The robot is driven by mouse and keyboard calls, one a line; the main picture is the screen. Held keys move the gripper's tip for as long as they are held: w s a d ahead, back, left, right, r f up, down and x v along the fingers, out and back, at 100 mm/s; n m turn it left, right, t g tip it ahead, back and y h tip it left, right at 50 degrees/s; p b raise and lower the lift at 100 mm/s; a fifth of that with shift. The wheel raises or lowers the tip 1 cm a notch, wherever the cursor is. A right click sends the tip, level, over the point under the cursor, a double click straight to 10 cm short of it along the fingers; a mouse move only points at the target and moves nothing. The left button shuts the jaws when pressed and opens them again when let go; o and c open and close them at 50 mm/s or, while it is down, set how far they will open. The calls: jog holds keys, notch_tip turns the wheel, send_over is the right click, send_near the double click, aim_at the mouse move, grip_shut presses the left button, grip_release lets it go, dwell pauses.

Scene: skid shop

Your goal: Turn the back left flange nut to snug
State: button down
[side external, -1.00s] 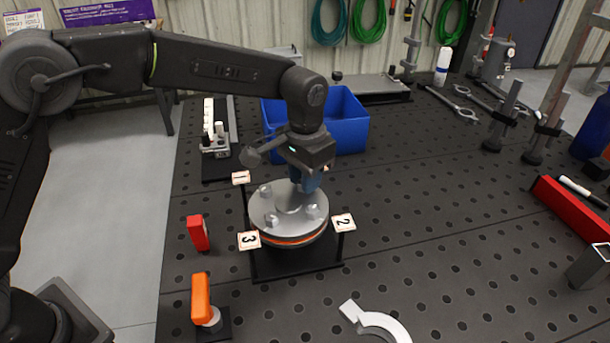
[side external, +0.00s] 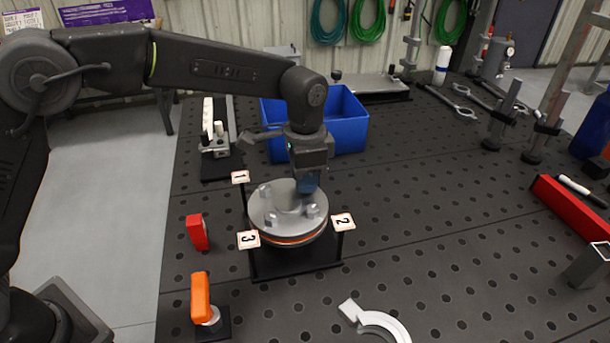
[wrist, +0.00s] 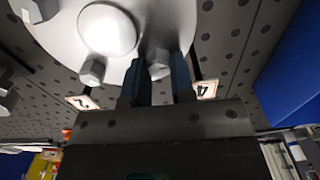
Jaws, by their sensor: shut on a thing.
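The round grey flange (side external: 284,226) sits on a black stand with an orange-red ring under its top plate. Several nuts show on it: one back left (side external: 265,191), one front left (side external: 270,217) and one front right (side external: 313,211). My gripper (side external: 307,188) points down at the flange's back right as seen from the side, hiding the nut there. In the wrist view, my blue fingers (wrist: 157,82) stand either side of a hex nut (wrist: 158,66), shut on it. Another hex nut (wrist: 92,71) sits to its left, beside the bright central hub (wrist: 107,30).
Number cards 1 (side external: 240,177), 2 (side external: 343,222) and 3 (side external: 249,239) stand around the flange; card 4 (wrist: 207,89) shows in the wrist view. A blue bin (side external: 345,118) stands behind. Red (side external: 198,233) and orange (side external: 201,297) pieces stand left.

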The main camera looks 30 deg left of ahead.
jog(key=shift+r, duration=0.1)
jog(key=c, duration=1)
grip_release()
jog(key=shift+o, duration=0.2)
